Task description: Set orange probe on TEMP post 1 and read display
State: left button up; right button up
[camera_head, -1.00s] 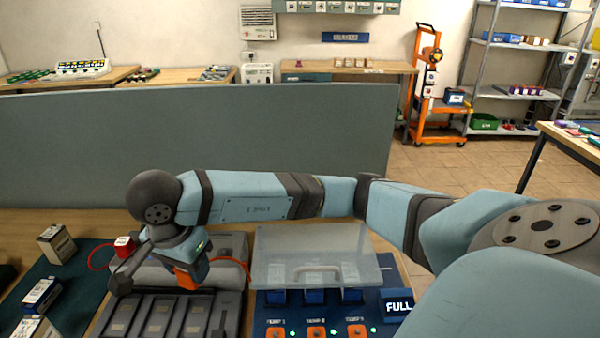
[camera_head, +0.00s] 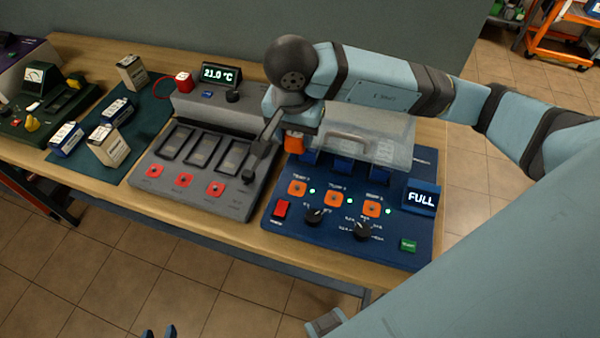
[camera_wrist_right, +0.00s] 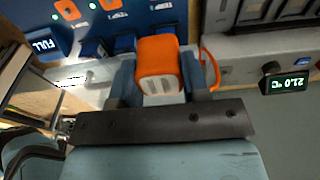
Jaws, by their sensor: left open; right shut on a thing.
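My right gripper (camera_head: 291,138) is shut on the orange probe (camera_head: 293,144), held above the back left part of the blue panel (camera_head: 283,222). In the right wrist view the probe (camera_wrist_right: 158,60) sits between the fingers, its orange cable (camera_wrist_right: 209,68) looping beside it. TEMP post 1 (camera_head: 297,188) is the leftmost orange square, nearer the front than the probe, with a green light beside it. The probe is apart from the post. The display (camera_head: 220,74) on the grey instrument reads 21.0 °C. My left gripper (camera_head: 159,332) shows only open fingertips at the bottom edge.
TEMP post 2 (camera_head: 336,198) and TEMP post 3 (camera_head: 372,208) are to the right. A clear lid (camera_head: 385,140) stands behind them, and a FULL sign (camera_head: 421,198) at the right. The grey instrument (camera_head: 200,195) with empty slots is on the left. Several boxed batteries stand on a green mat (camera_head: 72,160).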

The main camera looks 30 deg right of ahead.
send_over(298, 185)
notch_tip(298, 185, down, 10)
jog(key=shift+s+a+f+p, duration=0.1)
jog(key=shift+a+p, duration=0.05)
jog(key=shift+p, duration=0.3)
notch_tip(298, 185, down, 5)
jog(key=shift+f, duration=0.1)
jog(key=shift+f, duration=0.15)
jog(key=o, duration=1)
